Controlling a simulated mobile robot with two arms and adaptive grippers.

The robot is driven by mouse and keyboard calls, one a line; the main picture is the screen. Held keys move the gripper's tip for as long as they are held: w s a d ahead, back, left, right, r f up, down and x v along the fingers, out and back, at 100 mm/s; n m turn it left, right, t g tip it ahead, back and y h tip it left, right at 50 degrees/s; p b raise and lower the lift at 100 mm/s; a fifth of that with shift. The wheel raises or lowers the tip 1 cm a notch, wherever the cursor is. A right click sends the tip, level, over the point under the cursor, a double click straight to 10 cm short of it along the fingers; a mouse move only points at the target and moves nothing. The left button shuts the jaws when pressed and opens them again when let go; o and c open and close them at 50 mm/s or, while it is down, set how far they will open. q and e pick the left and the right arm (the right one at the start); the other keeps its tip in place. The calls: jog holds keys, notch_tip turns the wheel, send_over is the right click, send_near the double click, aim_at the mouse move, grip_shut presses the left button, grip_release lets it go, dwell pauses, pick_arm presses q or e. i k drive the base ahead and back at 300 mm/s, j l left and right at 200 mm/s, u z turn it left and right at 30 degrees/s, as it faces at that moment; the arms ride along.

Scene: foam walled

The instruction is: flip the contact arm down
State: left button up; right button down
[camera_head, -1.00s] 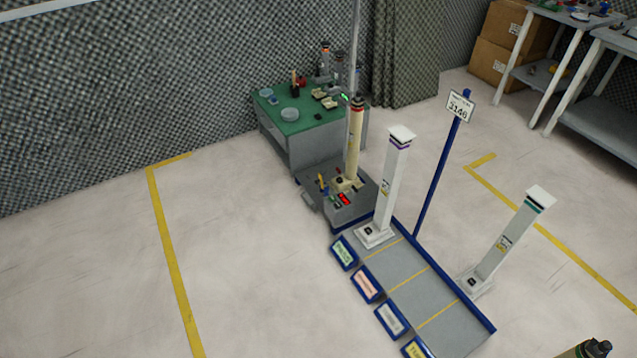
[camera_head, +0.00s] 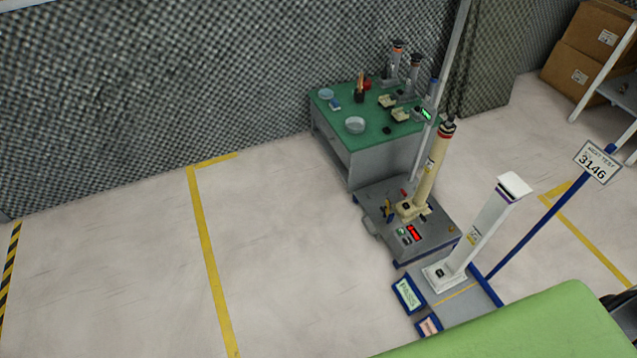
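A grey test station (camera_head: 435,243) stands on the floor right of centre. A cream post with a red and black top (camera_head: 432,175) stands upright on it. A small blue and yellow lever-like part (camera_head: 388,209) sticks up at the station's left side. It may be the contact arm, but it is too small to tell this or its exact position. A red lit display (camera_head: 413,234) is on the station's front. Neither of my grippers is in view.
A green-topped bench (camera_head: 345,133) with a round dish and several devices stands behind the station. A white post (camera_head: 490,225) stands on a grey tray beside a PASS label (camera_head: 408,295). A blue signpost (camera_head: 550,215) reads 3146. The floor left of the station is clear.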

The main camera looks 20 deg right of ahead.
aim_at(388, 212)
jog(key=i+j, duration=0.15)
jog(key=i, duration=0.4)
jog(key=i+j, duration=0.15)
jog(key=i, duration=0.4)
jog(key=i+j, duration=0.15)
jog(key=i, duration=0.4)
jog(key=i+j+z, duration=0.1)
jog(key=i+z, duration=0.2)
jog(key=z, duration=0.15)
jog(key=i+j+z, duration=0.25)
jog(key=z, duration=0.25)
jog(key=i+j+z, duration=0.3)
jog(key=z, duration=0.15)
jog(key=i+j+z, duration=0.15)
jog(key=j+z, duration=0.3)
jog(key=i+j+z, duration=0.1)
jog(key=j+z, duration=0.35)
